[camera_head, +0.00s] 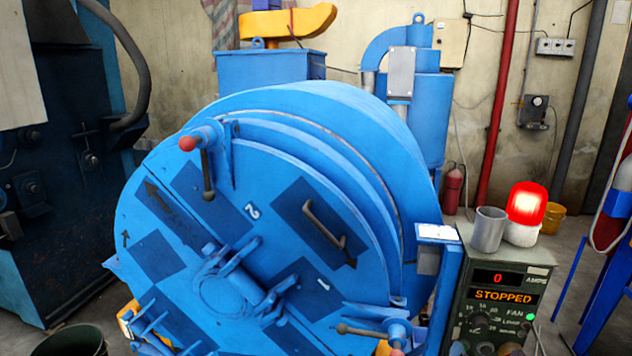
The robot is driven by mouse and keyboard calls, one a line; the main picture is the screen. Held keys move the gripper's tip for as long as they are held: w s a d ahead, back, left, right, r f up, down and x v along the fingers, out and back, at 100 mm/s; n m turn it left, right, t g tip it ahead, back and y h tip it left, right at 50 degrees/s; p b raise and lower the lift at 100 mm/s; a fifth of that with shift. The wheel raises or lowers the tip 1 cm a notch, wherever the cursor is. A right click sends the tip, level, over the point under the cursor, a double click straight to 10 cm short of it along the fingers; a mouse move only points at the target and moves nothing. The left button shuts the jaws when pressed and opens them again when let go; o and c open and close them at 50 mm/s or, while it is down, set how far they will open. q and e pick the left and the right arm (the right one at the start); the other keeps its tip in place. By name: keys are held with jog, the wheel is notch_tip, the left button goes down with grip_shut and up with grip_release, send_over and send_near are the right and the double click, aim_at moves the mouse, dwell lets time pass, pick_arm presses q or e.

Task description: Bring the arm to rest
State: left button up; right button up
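The blue drum (375,145) of the blaster fills the middle of the view. Its round front door (170,225) lies against the drum's mouth and carries dark patches, arrows and the numbers 1 and 2. A clamp lever with a red knob (188,144) is at the door's upper left. A second clamp lever (365,332) is at its lower right. A bar handle (324,222) is on the door's right half. Neither of my grippers shows in this view, and I see no arm of mine.
A control box (497,308) at the lower right reads 0 amps and STOPPED. On top are a grey cup (488,230) and a lit red beacon (526,203). A dark bucket (68,341) stands at the lower left. Dark blue machinery (60,190) fills the left side.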

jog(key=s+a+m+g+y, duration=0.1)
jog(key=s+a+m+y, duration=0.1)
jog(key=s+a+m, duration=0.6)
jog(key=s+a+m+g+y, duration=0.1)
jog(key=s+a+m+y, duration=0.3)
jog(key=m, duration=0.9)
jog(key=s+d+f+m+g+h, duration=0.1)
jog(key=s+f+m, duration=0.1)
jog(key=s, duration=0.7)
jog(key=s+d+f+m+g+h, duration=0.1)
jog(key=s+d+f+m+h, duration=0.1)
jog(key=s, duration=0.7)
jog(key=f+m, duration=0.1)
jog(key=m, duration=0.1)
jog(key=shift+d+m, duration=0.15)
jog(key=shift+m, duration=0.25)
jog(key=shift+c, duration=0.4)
